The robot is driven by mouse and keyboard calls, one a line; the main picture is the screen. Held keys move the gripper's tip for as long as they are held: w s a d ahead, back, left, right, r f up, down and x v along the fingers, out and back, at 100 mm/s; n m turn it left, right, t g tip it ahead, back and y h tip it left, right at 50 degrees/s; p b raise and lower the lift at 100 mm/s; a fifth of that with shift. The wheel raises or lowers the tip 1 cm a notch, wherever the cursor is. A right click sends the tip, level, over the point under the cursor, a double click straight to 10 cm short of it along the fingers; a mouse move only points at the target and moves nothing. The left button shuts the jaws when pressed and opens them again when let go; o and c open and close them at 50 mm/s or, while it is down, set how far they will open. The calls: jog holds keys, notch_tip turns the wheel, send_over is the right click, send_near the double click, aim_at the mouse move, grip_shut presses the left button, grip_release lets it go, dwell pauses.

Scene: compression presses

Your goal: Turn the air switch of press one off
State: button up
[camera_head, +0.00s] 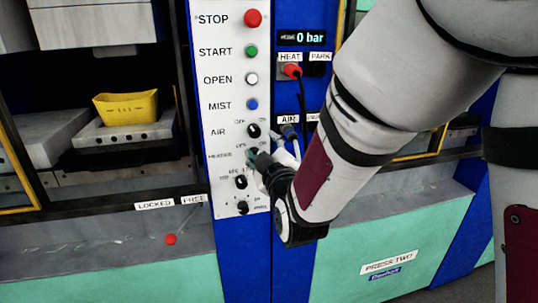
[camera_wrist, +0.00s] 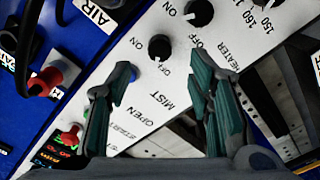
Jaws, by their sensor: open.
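The air switch (camera_head: 254,130) is a black round knob beside the AIR label on the white control panel (camera_head: 229,65). In the wrist view the air switch (camera_wrist: 160,47) shows just beyond the gap between my fingertips, with ON and OFF marks around it. I cannot tell for sure which mark it points to. My gripper (camera_head: 252,157) has its green-padded fingers apart and empty, just below the air switch in the head view, in front of the heater switch. In the wrist view my gripper (camera_wrist: 160,64) is open. The heater knob (camera_wrist: 199,12) is near the right fingertip.
Above are the red STOP button (camera_head: 252,18) and the START, OPEN and MIST buttons. Two more knobs (camera_head: 241,181) sit below. Right of the panel, a red plug (camera_head: 291,70) and hose fittings (camera_head: 288,131) stick out. A yellow bin (camera_head: 126,106) sits in the left press.

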jog(key=shift+v, duration=2)
